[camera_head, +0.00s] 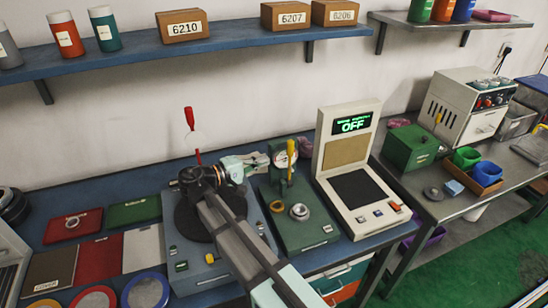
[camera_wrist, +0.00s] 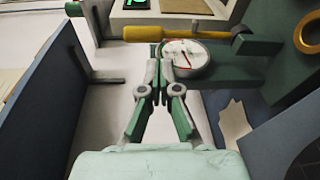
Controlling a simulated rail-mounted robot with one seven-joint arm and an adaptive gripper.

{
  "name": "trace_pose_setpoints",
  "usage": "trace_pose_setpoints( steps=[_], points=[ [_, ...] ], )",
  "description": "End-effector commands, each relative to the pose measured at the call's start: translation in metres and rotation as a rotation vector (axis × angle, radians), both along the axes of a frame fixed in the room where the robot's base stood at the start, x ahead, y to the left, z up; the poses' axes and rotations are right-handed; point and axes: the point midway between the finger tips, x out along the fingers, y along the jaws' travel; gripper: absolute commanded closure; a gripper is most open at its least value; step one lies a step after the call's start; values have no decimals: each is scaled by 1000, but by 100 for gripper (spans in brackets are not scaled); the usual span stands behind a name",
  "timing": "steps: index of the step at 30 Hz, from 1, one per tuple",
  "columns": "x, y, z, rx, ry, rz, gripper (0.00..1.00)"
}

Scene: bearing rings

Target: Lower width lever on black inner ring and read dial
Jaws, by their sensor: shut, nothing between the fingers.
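In the head view a green gauge stand (camera_head: 310,232) carries a white dial (camera_head: 279,160) and a yellow-handled lever (camera_head: 291,152), which points up. A grey ring with a dark middle (camera_head: 299,211) sits on the stand's base; I cannot tell whether it is the black inner ring. My gripper (camera_head: 265,160) is beside the dial, shut and empty. In the wrist view my gripper's fingertips (camera_wrist: 160,65) are close to the left edge of the dial (camera_wrist: 188,58), just below the yellow handle (camera_wrist: 190,34). Contact cannot be told. The dial has a red needle; its reading is too small.
A brass ring (camera_head: 277,206) lies on the stand's left side and shows in the wrist view (camera_wrist: 309,34). A blue fixture (camera_head: 193,272) with a red-handled lever (camera_head: 189,118) is to the left. A white instrument (camera_head: 360,212) reading OFF stands right. Boxes stand on the shelf (camera_head: 230,46).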

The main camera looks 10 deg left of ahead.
Motion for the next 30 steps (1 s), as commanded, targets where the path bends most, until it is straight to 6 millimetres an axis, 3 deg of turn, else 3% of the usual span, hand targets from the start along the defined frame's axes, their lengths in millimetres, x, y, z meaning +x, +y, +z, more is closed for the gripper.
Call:
trace_pose_setpoints(
  steps=[1, 6, 17, 23, 30],
  points=[
    [0, 11, 1, -4, -37, 11, 100],
    [-4, 25, 16, -15, -110, 27, 100],
    [-4, 27, 19, -16, -120, 29, 100],
    [2, 18, 20, -17, -119, 27, 100],
    [24, -9, 22, -16, -119, 27, 100]
  ],
)
